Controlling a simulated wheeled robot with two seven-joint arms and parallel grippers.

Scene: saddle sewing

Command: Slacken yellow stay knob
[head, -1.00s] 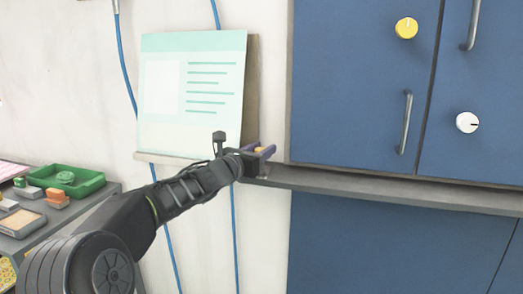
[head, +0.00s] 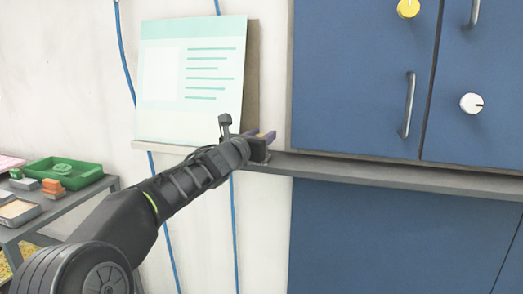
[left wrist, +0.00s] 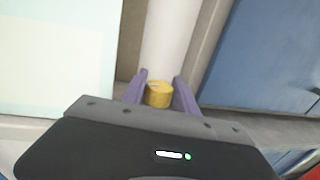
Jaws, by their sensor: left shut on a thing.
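A small yellow knob (left wrist: 159,94) with a pale line on its face sits between the purple fingers of my left gripper (left wrist: 160,92) in the left wrist view. The fingers are shut on its sides. In the head view my left gripper (head: 266,138) is at the lower right corner of the leaning board (head: 190,80), and its fingers mostly hide the knob. Another yellow knob (head: 408,8) is on the upper blue cabinet door, well away from the gripper. My right gripper is out of view.
A blue cabinet (head: 360,80) with handles and a white dial (head: 471,103) stands at right, above a grey ledge (head: 400,181). Blue cables (head: 233,220) run down the pale wall. A side table with a green tray (head: 88,178) is at left.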

